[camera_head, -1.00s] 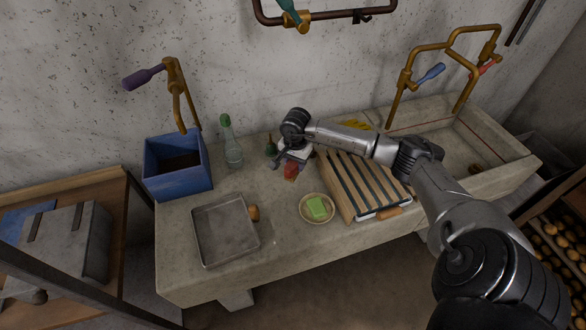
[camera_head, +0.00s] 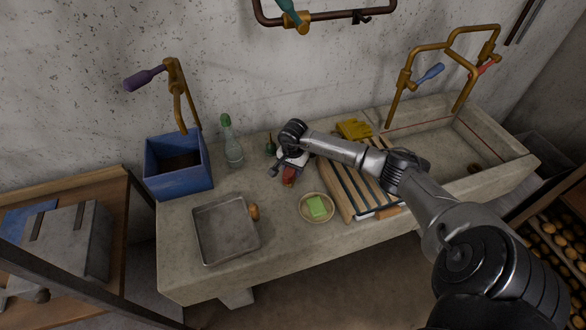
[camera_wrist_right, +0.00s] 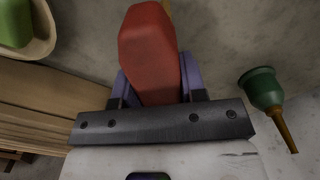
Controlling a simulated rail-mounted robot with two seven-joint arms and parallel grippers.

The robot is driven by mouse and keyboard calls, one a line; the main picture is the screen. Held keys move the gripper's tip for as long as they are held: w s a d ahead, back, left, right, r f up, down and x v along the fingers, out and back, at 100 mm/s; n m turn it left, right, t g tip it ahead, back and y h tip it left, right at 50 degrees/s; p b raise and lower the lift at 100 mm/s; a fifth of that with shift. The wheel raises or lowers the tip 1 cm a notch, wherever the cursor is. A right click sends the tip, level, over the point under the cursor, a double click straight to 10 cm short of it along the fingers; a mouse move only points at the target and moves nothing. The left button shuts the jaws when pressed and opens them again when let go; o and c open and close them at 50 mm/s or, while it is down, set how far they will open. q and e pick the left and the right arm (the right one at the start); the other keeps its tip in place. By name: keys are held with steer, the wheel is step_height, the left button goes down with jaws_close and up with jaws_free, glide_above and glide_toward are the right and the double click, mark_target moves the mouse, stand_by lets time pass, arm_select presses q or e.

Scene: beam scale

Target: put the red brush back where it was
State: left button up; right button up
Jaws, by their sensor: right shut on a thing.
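The red brush (camera_head: 289,175) is in my right gripper (camera_head: 285,172), low over the middle of the stone counter, behind the bowl with the green soap. In the right wrist view the red brush (camera_wrist_right: 150,55) fills the space between the purple-grey fingers (camera_wrist_right: 158,85), which are shut on it. Whether the brush touches the counter cannot be told. Its underside is hidden. My left gripper is not in view.
A bowl (camera_head: 304,216) with green soap, a slatted wooden rack (camera_head: 345,200) and a metal tray (camera_head: 198,245) stand near. A small green-headed tool (camera_wrist_right: 262,88) lies close to the gripper. A green bottle (camera_head: 232,150), a blue bin (camera_head: 180,184) and yellow gloves (camera_head: 354,129) are farther off.

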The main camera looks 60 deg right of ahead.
steer(key=o, duration=0.9)
steer(key=shift+f, duration=0.1)
